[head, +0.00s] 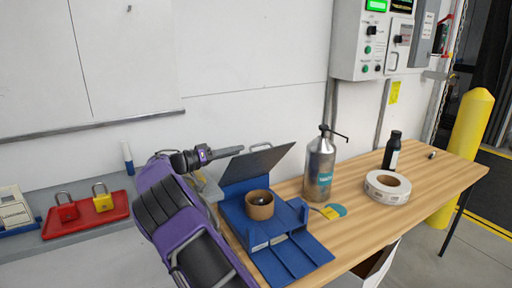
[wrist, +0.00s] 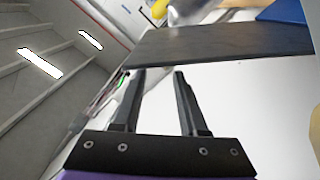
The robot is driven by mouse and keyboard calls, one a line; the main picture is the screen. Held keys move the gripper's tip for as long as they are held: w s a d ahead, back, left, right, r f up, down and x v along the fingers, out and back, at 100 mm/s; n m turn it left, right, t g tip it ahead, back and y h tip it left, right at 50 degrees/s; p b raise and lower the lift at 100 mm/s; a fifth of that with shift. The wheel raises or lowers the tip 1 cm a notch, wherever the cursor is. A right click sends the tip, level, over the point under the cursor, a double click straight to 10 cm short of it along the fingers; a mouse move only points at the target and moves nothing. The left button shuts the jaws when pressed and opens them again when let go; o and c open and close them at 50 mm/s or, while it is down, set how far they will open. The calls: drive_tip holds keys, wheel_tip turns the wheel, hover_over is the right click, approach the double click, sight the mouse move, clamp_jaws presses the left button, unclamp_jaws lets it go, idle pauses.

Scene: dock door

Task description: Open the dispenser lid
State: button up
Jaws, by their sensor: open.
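The dispenser is a blue open box (head: 262,240) on the wooden table, with a brown roll (head: 260,206) standing in it. Its dark grey lid (head: 262,160) is tilted up at the back of the box, with its far edge raised to the right. The lid also shows in the wrist view (wrist: 220,45) as a dark slab across the top. My gripper (head: 238,151) is at the lid's left side, close to it. In the wrist view my gripper (wrist: 160,75) has its two fingers apart with nothing between them. Whether a fingertip touches the lid I cannot tell.
A metal bottle (head: 320,170) with a bent spout stands right of the dispenser. A label roll (head: 387,187) and a black bottle (head: 392,151) are farther right. A red tray (head: 85,222) with two padlocks is at left. A wall control box (head: 362,40) hangs above the table.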

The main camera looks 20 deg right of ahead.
sight(256, 146)
drive_tip(key=d, duration=0.2)
drive_tip(key=w+d, duration=0.1)
drive_tip(key=d, duration=0.5)
drive_tip(key=shift+w+d, duration=0.1)
drive_tip(key=shift+w, duration=0.15)
clamp_jaws()
idle(1.0)
